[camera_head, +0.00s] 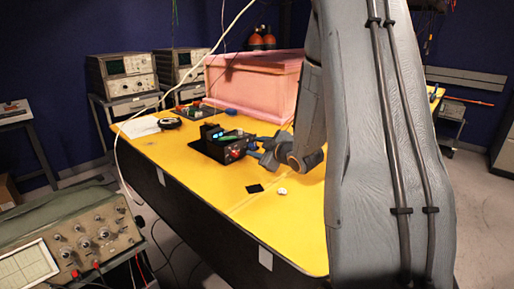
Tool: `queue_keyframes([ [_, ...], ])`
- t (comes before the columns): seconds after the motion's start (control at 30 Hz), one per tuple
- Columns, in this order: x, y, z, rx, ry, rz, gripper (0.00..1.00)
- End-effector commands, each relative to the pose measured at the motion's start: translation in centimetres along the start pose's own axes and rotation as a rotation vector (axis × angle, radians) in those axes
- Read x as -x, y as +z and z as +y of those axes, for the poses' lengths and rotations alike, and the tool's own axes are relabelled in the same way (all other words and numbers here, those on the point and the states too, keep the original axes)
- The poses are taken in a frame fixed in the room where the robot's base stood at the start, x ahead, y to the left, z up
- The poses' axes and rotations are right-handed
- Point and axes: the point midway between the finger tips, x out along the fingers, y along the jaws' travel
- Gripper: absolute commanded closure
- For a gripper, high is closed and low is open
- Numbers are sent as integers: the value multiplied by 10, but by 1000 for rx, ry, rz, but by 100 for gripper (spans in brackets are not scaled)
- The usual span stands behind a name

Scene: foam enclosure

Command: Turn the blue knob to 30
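A small black device (208,149) sits on the yellow table, with small blue-green spots (217,133) on its upper part and a red spot on its right end. I cannot make out a blue knob for certain, nor any scale or number. My gripper (252,150) is at the right end of the device, pointing left. It is close to or touching the device; I cannot tell which. Its fingers are too small and dark to show whether they are open or shut.
A pink foam box (258,88) stands behind the device. A board with a blue item (231,111), a round black object (170,123) and paper (139,128) lie farther back. A black square (255,188) and white piece (282,191) lie in front. The near tabletop is mostly clear.

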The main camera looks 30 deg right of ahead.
Motion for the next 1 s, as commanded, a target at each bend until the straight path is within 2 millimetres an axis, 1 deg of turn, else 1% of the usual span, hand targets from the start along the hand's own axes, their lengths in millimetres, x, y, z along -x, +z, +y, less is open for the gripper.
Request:
queue_keyframes([
  [0.03, 0, 0, 0, 0, 0, 0, 63],
  [0.07, 0, 0, 0, 0, 0, 0, 66],
  [0.1, 0, 0, 0, 0, 0, 0, 73],
  [0.27, 0, 0, 0, 0, 0, 0, 100],
  [0.57, 1, -1, 2, -31, -13, 0, 100],
  [0.77, 2, -2, 4, -127, -53, 0, 100],
  [1.0, 2, -2, 6, -282, -117, 0, 100],
])
